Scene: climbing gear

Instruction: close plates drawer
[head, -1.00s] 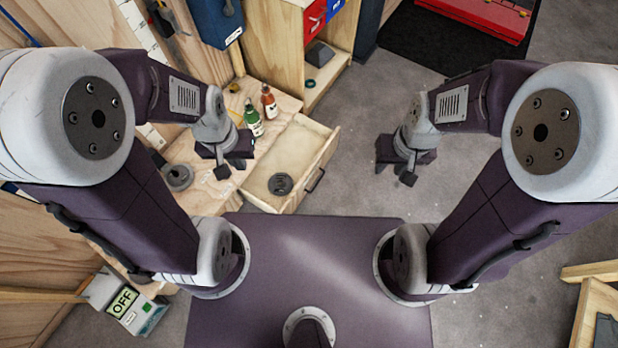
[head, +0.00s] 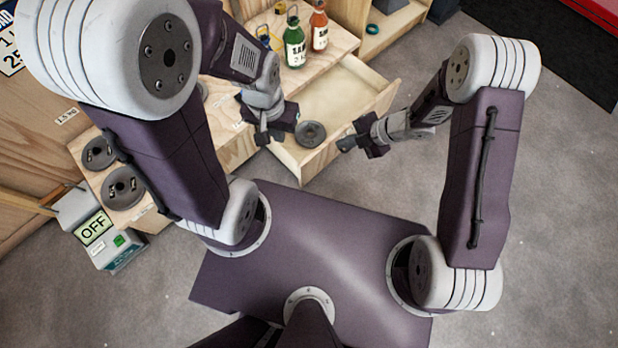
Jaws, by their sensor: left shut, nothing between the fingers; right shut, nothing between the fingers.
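The plates drawer (head: 365,88) is a pale wooden drawer, pulled open from the wooden bench. A dark round plate (head: 311,134) lies inside it near its left end. The drawer's handle is not clearly visible; my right arm is close to its front. My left gripper (head: 270,136) is shut and empty, over the drawer's left end. My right gripper (head: 346,144) is shut and empty, at the drawer's front side; I cannot tell whether it touches the front panel.
A green bottle (head: 294,45) and a red bottle (head: 319,30) stand on the bench top (head: 262,52) behind the drawer. More dark plates (head: 123,188) lie on the bench at left, near a grey box marked OFF (head: 98,232). The floor (head: 560,200) at right is clear.

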